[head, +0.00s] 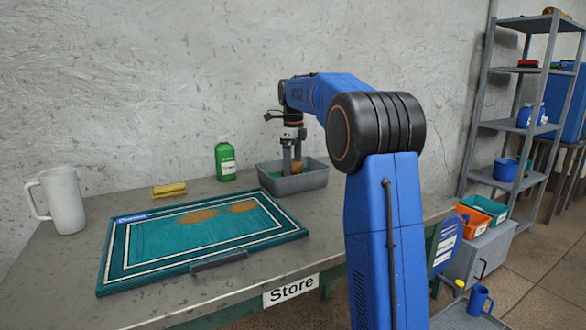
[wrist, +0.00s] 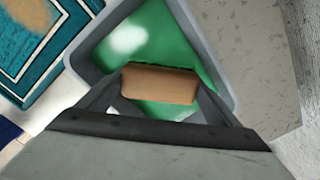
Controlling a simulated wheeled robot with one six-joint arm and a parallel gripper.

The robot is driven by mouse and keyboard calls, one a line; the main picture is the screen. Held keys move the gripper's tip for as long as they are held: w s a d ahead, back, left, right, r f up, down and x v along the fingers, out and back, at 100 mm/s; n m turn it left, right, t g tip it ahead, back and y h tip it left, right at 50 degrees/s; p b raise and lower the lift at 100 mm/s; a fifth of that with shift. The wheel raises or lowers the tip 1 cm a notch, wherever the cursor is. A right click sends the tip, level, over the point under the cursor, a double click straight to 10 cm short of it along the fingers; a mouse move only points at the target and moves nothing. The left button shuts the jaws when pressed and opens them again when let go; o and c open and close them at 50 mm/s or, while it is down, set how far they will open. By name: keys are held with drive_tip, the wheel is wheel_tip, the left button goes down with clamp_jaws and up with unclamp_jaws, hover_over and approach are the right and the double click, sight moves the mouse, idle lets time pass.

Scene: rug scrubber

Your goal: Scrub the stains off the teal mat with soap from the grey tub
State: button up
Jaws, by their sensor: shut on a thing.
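The teal mat (head: 150,245) lies flat on the table, with brown stains (head: 198,215) on its far half. A corner of the mat (wrist: 62,30) and part of a stain (wrist: 26,14) show in the wrist view. The grey tub (head: 300,184) stands right of the mat and holds green soap (wrist: 165,40) with a white patch on it. My gripper (head: 292,163) points down into the tub. It is shut on a brown wooden block, likely a scrubber (wrist: 158,84), held over or in the soap. The block's underside is hidden, so contact with the soap cannot be told.
A dark handle-like bar (head: 219,261) lies at the mat's front edge. A yellow sponge-like block (head: 169,189), a green bottle (head: 225,158) and a white jug (head: 63,201) stand behind and left of the mat. Shelves (head: 515,125) and bins are at the right, off the table.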

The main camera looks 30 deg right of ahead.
idle(0.6)
drive_tip(key=shift+r, duration=4.9)
